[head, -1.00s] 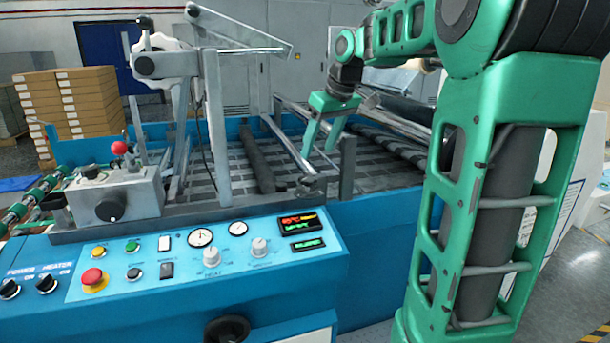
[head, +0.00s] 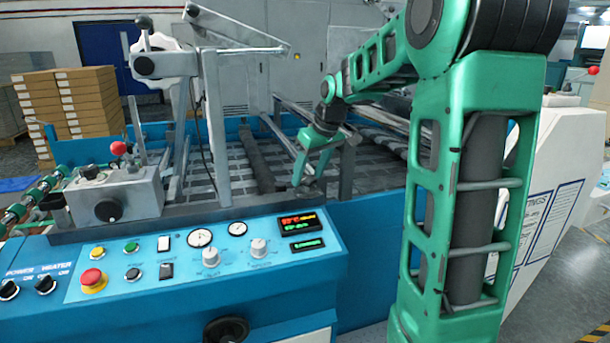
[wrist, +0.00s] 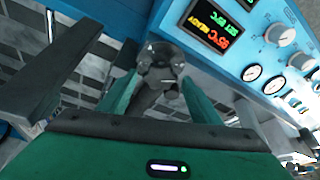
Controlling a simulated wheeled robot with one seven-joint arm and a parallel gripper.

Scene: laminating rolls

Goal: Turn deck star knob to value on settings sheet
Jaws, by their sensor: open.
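A dark grey knob (wrist: 160,65) with rounded lobes, apparently the deck star knob, shows in the wrist view just ahead of the gap between my fingers. My gripper (wrist: 160,90) is open, its two green fingers on either side of the knob's line; I cannot tell whether they touch it. In the head view my gripper (head: 309,180) points down over the right part of the deck, behind the control panel, and the knob is mostly hidden there. A white sheet with blue-framed text (head: 535,230) is on the white cabinet at right, partly hidden by my arm; its values are unreadable.
The blue control panel (head: 140,300) has dials, switches, a red button (head: 93,280) and a lit display (head: 298,222). A metal post (head: 348,168) stands close right of my gripper. A dark roller (head: 257,165) lies left of it. Stacked boxes (head: 85,110) stand far left.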

